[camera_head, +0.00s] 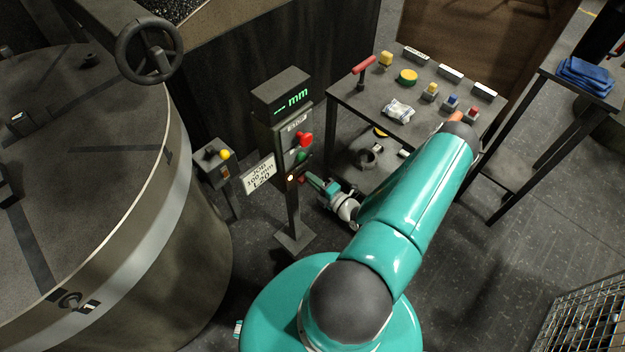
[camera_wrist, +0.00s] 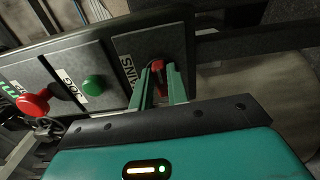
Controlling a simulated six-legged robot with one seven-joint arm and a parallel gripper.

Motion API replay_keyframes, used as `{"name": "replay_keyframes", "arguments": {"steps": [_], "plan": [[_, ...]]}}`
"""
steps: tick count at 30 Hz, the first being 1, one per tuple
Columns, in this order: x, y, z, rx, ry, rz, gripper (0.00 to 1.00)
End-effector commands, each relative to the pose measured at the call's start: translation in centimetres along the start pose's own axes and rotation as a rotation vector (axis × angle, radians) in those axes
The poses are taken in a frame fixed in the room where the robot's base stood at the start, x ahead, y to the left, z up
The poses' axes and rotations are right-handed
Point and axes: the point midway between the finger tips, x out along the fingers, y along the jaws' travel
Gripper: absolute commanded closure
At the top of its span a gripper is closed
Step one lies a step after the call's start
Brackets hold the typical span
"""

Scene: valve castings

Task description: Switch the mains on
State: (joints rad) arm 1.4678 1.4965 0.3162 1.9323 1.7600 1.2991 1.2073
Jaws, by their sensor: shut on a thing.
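The control pedestal (camera_head: 283,130) stands left of my arm, with a dark panel and a green-lit display reading "– mm". The red mains switch (camera_wrist: 157,66) is at the end of the panel, beside a label reading MAINS. My gripper (camera_wrist: 160,78) is shut on it, one green finger on each side; the fingers hide part of the switch. In the head view my gripper (camera_head: 309,180) reaches the lower panel from the right. A green button (camera_wrist: 93,84) sits beside the JOG label, and a red mushroom button (camera_wrist: 35,102) stands further left.
A large round vessel with a handwheel (camera_head: 149,51) fills the left. A small post with a yellow button (camera_head: 225,154) and a job sign (camera_head: 258,174) stand near the pedestal. A table (camera_head: 350,101) with coloured buttons is behind my arm. A wire cage (camera_head: 585,320) is lower right.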

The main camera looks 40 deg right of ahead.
Motion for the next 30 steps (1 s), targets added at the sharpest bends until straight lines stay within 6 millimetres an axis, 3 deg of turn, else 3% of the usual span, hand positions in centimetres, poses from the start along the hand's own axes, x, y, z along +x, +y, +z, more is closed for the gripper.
{"name": "replay_keyframes", "arguments": {"steps": [19, 20, 22, 30], "plan": [[-0.06, -0.09, -0.02, 0.056, 0.0, -0.001, 1.0], [-0.06, -0.09, -0.02, 0.056, 0.0, -0.001, 0.78], [-0.05, -0.08, -0.02, 0.056, 0.0, -0.001, 0.64], [-0.04, -0.08, -0.01, 0.054, 0.0, 0.0, 0.62]]}}
